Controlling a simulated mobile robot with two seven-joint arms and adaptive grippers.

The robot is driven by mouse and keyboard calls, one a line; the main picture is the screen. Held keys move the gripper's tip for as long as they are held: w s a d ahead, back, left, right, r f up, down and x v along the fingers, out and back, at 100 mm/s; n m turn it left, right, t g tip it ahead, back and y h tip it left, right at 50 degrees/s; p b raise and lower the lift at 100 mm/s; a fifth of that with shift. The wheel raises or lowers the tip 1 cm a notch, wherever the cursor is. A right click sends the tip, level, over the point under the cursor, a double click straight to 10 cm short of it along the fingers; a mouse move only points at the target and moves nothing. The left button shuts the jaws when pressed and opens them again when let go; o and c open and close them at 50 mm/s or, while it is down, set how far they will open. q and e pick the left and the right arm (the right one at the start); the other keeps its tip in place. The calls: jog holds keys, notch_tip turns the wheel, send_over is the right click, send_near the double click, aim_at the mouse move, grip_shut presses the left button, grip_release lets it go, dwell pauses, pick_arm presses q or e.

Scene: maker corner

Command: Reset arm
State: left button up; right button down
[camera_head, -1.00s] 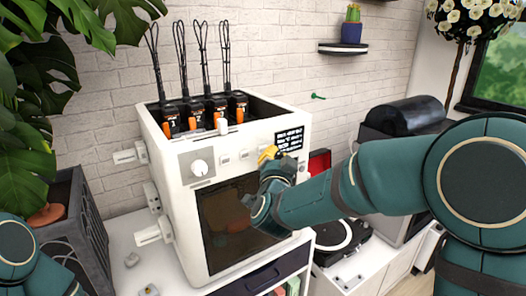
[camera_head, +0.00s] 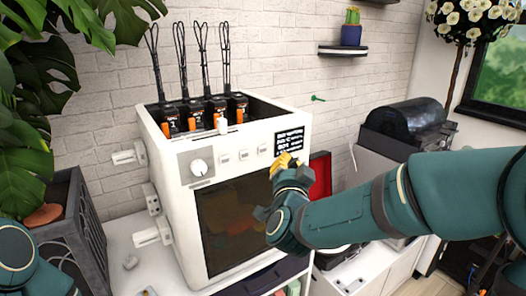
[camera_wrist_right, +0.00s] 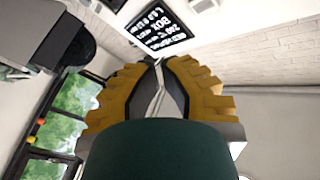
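My right gripper (camera_head: 287,160) has yellow fingers and is in front of the right side of the white machine (camera_head: 238,160), just below its black text panel (camera_head: 289,140). In the right wrist view my right gripper (camera_wrist_right: 158,64) has its two fingertips drawn together with only a thin slit between them, and I see no object held. The text panel (camera_wrist_right: 160,30) shows just beyond the tips. I cannot tell whether the fingers touch the machine. Only part of my left arm shows at the lower left; its gripper is out of view.
The white machine has a knob (camera_head: 199,167), a dark window and several black-and-orange units on top. A red panel (camera_head: 320,175) is beside it, right of my gripper. A black-drummed device (camera_head: 410,122) stands further right. A dark planter (camera_head: 75,225) is at left.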

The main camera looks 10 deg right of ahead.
dwell(0.3)
jog(key=s+a+f+n+g+y, duration=0.1)
jog(key=a+f+n+g+y, duration=0.15)
jog(key=f, duration=1.05)
jog(key=s+a+f+n+g+y, duration=0.15)
jog(key=f+n+g+y, duration=0.25)
jog(key=f, duration=0.9)
jog(key=s+a+f+n+g+y, duration=0.1)
jog(key=s+f+g, duration=0.4)
jog(key=s+f, duration=0.5)
jog(key=s+a+f+n+g+y, duration=0.1)
jog(key=s+a+f+g, duration=0.3)
jog(key=s+f, duration=0.6)
jog(key=shift+s+f+n+g+y, duration=0.15)
jog(key=shift+n+g+y, duration=0.2)
jog(key=shift+g+y, duration=0.25)
